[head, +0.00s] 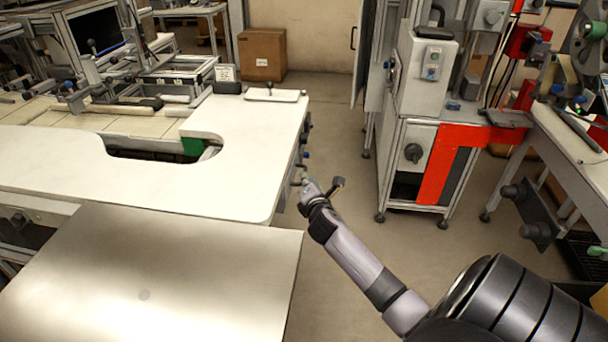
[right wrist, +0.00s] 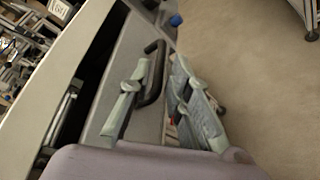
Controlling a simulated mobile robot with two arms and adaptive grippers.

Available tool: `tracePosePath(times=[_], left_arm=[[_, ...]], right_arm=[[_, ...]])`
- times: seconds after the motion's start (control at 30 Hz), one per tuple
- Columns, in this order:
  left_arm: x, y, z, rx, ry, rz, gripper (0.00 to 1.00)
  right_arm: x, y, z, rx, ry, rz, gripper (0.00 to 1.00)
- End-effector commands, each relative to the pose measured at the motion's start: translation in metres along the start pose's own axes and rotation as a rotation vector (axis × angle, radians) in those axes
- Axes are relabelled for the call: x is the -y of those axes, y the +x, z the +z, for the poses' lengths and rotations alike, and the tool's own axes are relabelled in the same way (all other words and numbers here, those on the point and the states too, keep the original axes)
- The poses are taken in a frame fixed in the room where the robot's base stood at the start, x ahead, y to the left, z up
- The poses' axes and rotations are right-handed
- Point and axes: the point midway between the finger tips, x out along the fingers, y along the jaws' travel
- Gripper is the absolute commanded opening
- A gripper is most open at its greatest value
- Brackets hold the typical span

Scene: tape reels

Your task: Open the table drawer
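The white table (head: 150,180) fills the left of the head view. My right gripper (head: 304,180) is at the table's right edge, small and partly hidden by my own wrist. In the right wrist view, a grey drawer front (right wrist: 118,62) lies under the tabletop edge and bears a dark bar handle (right wrist: 152,75). My right gripper (right wrist: 160,66) has its two fingers apart, one on each side of the handle, with a gap visible beside the bar. A dark gap shows between tabletop and drawer front; how far the drawer stands out is unclear. My left gripper is not in view.
A bare metal surface (head: 150,270) is at the front left. A grey machine with a red panel (head: 440,165) stands to the right, across an open strip of floor (head: 340,130). A cardboard box (head: 262,55) stands at the back.

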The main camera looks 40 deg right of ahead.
Motion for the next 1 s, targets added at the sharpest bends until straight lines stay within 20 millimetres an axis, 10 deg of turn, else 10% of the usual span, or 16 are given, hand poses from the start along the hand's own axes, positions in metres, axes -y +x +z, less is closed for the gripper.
tracePosePath(times=[0.33, 0.77, 1.0], left_arm=[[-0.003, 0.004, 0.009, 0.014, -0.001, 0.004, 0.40], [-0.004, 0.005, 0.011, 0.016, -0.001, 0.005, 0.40], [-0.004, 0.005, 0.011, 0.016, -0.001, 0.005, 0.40]], right_arm=[[0.000, 0.046, 0.000, 0.000, 0.002, 0.000, 0.18], [0.000, 0.053, 0.000, -0.001, 0.001, 0.000, 0.18], [0.000, 0.053, -0.001, -0.001, 0.001, 0.000, 0.02]])
